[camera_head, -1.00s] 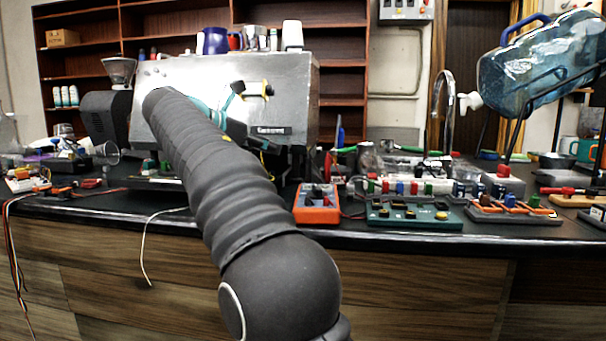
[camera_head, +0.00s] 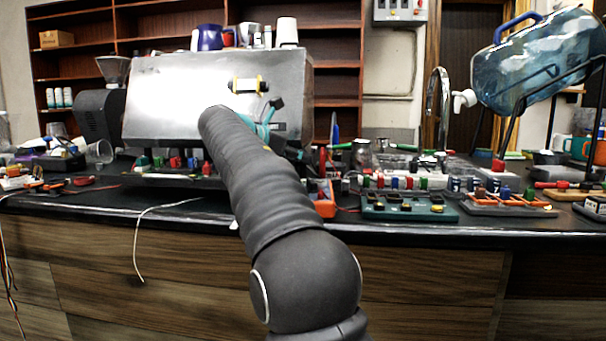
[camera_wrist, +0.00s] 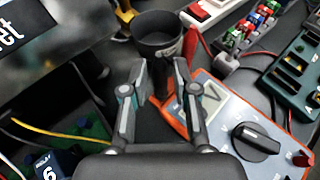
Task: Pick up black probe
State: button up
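In the wrist view my gripper (camera_wrist: 158,68) is open, its two grey fingers apart with nothing clearly held between them. A round dark cup (camera_wrist: 158,32) is just beyond the fingertips. An orange multimeter (camera_wrist: 225,112) with a black dial lies right of the right finger. A red probe (camera_wrist: 195,50) stands out near its upper left corner. I cannot clearly single out the black probe; dark shapes between and beside the fingers blend together. In the head view the multimeter (camera_head: 326,205) is partly hidden behind my arm, and my fingertips cannot be made out.
A steel brewer (camera_head: 165,95) stands behind my arm. A green board (camera_head: 410,207) and a terminal block (camera_wrist: 245,35) are right of the multimeter. Loose cables (camera_wrist: 45,132) and a blue relay (camera_wrist: 55,165) are at the wrist view's lower left. The counter's front edge (camera_head: 100,208) is nearer me.

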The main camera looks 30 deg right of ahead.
jog(key=shift+x, duration=0.95)
jog(key=shift+r, duration=0.1)
grip_shut()
